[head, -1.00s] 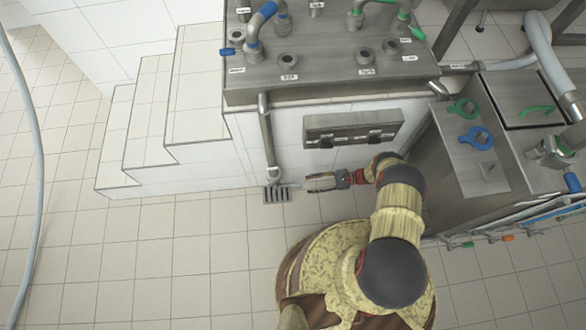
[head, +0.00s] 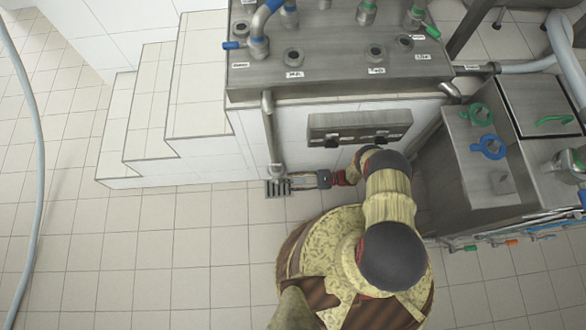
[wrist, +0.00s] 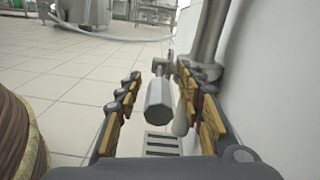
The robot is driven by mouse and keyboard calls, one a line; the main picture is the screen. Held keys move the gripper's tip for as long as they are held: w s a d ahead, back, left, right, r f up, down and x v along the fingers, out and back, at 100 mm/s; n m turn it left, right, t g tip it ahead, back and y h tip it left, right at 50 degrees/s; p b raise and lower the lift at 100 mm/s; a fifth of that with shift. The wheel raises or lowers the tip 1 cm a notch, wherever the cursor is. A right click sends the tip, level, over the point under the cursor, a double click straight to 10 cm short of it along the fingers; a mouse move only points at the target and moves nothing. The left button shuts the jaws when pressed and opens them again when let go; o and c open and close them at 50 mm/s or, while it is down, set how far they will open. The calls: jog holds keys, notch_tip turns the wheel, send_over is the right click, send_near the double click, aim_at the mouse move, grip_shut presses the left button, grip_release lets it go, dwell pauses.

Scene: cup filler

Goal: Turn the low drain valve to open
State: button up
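The low drain valve (head: 277,170) is at the foot of a steel pipe (head: 268,130) on the white tiled wall, above a floor drain grate (head: 272,190). In the wrist view, the valve's grey faceted handle (wrist: 160,98) points toward me and lies between my spread fingers. My gripper (wrist: 158,74) is open, with one finger on each side of the handle; I see gaps and cannot tell of any contact. In the head view my gripper (head: 290,182) is low beside the valve, and its fingertips are hard to make out.
The white wall (wrist: 265,70) is close along the gripper's right side. White tiled steps (head: 145,120) stand to the left. A steel cabinet with a blue ring handle (head: 488,147) is on the right.

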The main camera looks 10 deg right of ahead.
jog(key=shift+a, duration=0.2)
jog(key=shift+c, duration=0.6)
jog(key=c, duration=0.7)
grip_shut()
